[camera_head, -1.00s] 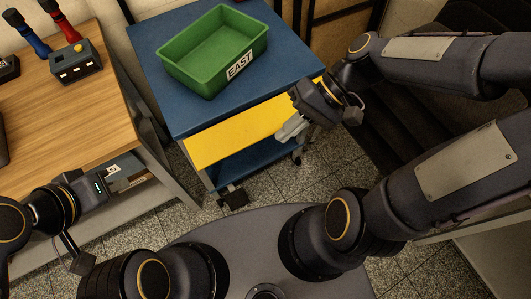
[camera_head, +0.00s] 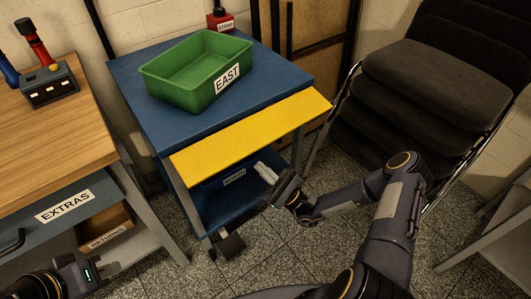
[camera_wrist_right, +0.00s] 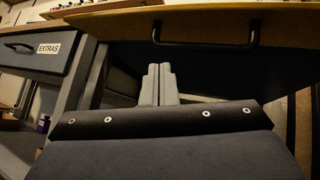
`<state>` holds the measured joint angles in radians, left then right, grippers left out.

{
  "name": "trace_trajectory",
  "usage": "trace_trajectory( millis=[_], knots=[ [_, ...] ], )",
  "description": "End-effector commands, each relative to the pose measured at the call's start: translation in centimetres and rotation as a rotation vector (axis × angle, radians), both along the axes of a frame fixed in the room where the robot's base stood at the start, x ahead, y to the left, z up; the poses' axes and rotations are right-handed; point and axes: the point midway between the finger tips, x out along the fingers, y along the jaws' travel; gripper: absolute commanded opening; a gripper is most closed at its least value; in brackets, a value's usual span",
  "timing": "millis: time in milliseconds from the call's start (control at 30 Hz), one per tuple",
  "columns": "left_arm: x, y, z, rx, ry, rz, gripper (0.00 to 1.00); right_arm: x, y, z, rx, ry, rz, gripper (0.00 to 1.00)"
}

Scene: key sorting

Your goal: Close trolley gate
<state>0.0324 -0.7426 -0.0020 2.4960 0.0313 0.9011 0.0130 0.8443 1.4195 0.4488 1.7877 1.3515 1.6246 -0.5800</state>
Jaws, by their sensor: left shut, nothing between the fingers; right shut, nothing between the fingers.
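The trolley gate is a yellow panel (camera_head: 250,136) along the near edge of the blue trolley (camera_head: 135,85). It juts out from the trolley top; its exact tilt is hard to tell. In the right wrist view the yellow panel (camera_wrist_right: 230,20) crosses the top, with a dark bar handle (camera_wrist_right: 205,43) on it. My right gripper (camera_head: 264,172) is shut and empty, below and in front of the gate, apart from it. Its shut fingers (camera_wrist_right: 159,85) point toward the trolley, below the handle. My left gripper (camera_head: 95,284) is at the bottom left, partly cut off, well away from the trolley.
A green bin (camera_head: 190,75) marked EAST stands on the trolley top. A blue bin marked NORTH (camera_head: 234,178) is on the lower level. The wooden bench (camera_head: 60,130) with the EXTRAS drawer (camera_head: 65,207) stands left. Stacked dark chairs (camera_head: 430,85) stand right.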

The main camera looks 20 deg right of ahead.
Motion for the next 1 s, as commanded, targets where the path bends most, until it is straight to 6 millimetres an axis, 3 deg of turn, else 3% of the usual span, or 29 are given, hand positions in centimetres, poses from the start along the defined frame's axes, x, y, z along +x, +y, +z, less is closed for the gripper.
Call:
trace_trajectory(
  millis=[33,133,333,467,867,1000],
  knots=[
    [0.0,0.0,0.0,0.000,0.000,0.000,0.00,0.5,-0.7,-1.5,0.069,0.041,-0.066,0.00],
    [0.0,0.0,0.0,0.000,0.000,0.000,0.00,1.2,-1.9,-3.8,0.164,0.096,-0.180,0.00],
    [0.0,0.0,-0.1,0.000,0.000,0.000,0.00,1.9,-2.9,-5.4,0.235,0.139,-0.273,0.00],
    [0.0,0.0,-0.2,0.000,0.000,0.000,0.00,2.7,-2.6,-4.4,0.234,0.138,-0.273,0.00],
    [0.0,0.0,-0.9,0.000,0.000,0.000,0.00,8.0,-0.6,1.5,0.232,0.136,-0.269,0.00],
    [0.0,0.0,-1.2,0.000,0.000,0.000,0.00,6.5,-1.2,2.5,0.232,0.141,-0.270,0.00]
  ],
)
